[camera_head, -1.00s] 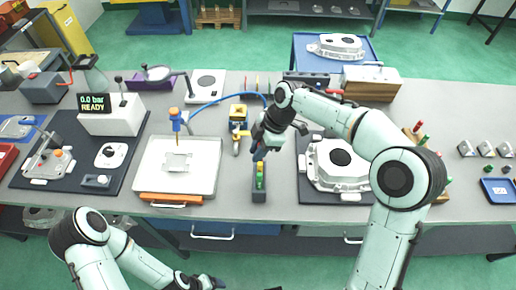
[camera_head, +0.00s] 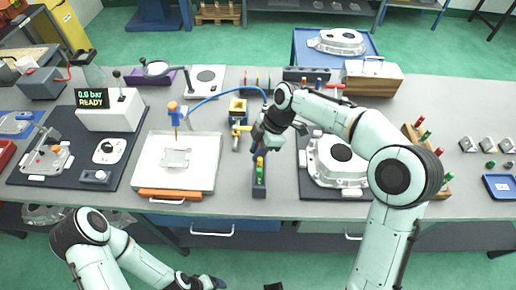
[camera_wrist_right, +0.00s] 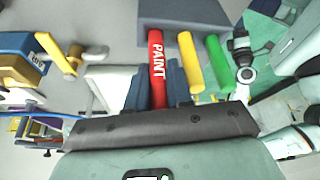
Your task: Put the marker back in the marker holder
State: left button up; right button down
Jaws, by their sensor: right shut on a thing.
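The marker holder (camera_head: 259,192) is a dark grey block at the middle of the bench's near edge. A yellow marker (camera_wrist_right: 188,61) and a green marker (camera_wrist_right: 218,63) stand in it. My right gripper (camera_head: 257,153) is at the holder's far end, beside the yellow marker. In the right wrist view its fingers (camera_wrist_right: 157,92) are shut on a red marker lettered PAINT (camera_wrist_right: 157,60), in line with the other two. I cannot tell whether its hidden lower end is seated in the holder. My left gripper (camera_head: 207,283) is low at the bottom edge, away from the bench top; its jaws are unclear.
A white tray (camera_head: 208,150) lies left of the holder, and a casting (camera_head: 325,175) on a dark mat lies to its right. Bare bench shows on both sides of the holder.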

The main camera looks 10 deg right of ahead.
pick_arm(q)
jog(key=shift+s+f+b, duration=0.3)
jog(key=shift+f+b, duration=0.05)
jog(key=shift+f, duration=0.15)
pick_arm(e)
jog(key=shift+f, duration=0.9)
jog(key=c, duration=0.9)
grip_release()
jog(key=shift+c, duration=0.2)
jog(key=shift+r, duration=0.15)
pick_arm(q)
jog(key=shift+w+r+p, duration=0.4)
jog(key=shift+r+p, duration=0.05)
jog(key=shift+r, duration=0.15)
jog(key=shift+w+r+p, duration=0.4)
jog(key=shift+r+p, duration=0.05)
jog(key=shift+r, duration=0.15)
pick_arm(e)
jog(key=v, duration=1.3)
pick_arm(q)
jog(key=shift+s, duration=0.15)
